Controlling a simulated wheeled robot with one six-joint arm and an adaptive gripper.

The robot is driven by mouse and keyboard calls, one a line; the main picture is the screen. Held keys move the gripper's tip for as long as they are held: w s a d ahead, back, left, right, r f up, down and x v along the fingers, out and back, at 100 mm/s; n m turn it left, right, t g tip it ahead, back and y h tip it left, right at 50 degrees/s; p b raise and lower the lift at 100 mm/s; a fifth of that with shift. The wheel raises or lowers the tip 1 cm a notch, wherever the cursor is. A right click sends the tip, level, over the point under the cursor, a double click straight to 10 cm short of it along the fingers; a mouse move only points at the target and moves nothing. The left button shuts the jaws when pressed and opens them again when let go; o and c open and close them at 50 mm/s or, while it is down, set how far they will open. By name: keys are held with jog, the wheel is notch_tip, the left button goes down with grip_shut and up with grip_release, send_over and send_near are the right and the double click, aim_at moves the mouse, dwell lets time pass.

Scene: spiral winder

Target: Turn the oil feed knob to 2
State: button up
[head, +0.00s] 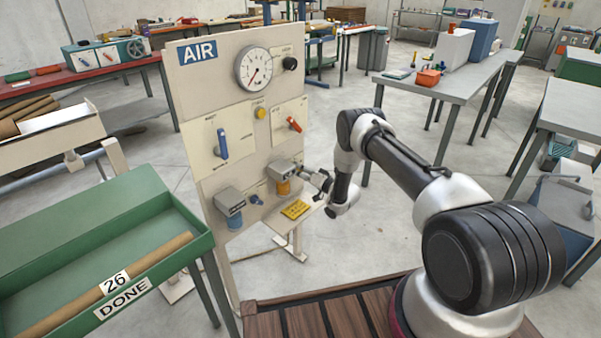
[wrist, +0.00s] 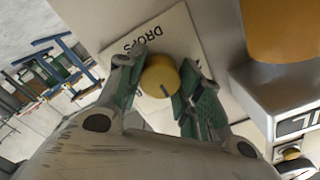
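The oil feed knob (wrist: 160,82) is a round brass-yellow knob with a dark line on its face. It stands on a pale plate lettered DROPS (wrist: 150,38); the scale numbers cannot be read. In the wrist view, my gripper (wrist: 161,75) has its green-padded fingers on both sides of the knob, seemingly touching it. In the head view, my gripper (head: 322,184) is at the right edge of the AIR panel (head: 213,95), beside the grey unit with an amber bowl (head: 283,187). The knob is hidden there.
A second grey unit with a blue bowl (head: 235,219) is to the left. The panel also has a gauge (head: 254,68), a blue handle (head: 222,143), an orange handle (head: 294,124) and a yellow tag (head: 296,209). A green tray (head: 120,215) stands at front left.

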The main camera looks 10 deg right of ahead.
jog(key=shift+n, duration=0.3)
jog(key=shift+c, duration=0.5)
jog(key=n, duration=0.2)
jog(key=shift+n, duration=0.3)
jog(key=n, duration=0.3)
jog(key=shift+n, duration=0.3)
jog(key=n, duration=0.3)
jog(key=shift+n, duration=0.3)
jog(key=shift+d+n, duration=0.1)
jog(key=shift+n, duration=1.5)
jog(key=shift+f+n, duration=0.1)
jog(key=shift+n, duration=0.2)
jog(key=o, duration=1)
jog(key=shift+o, duration=0.2)
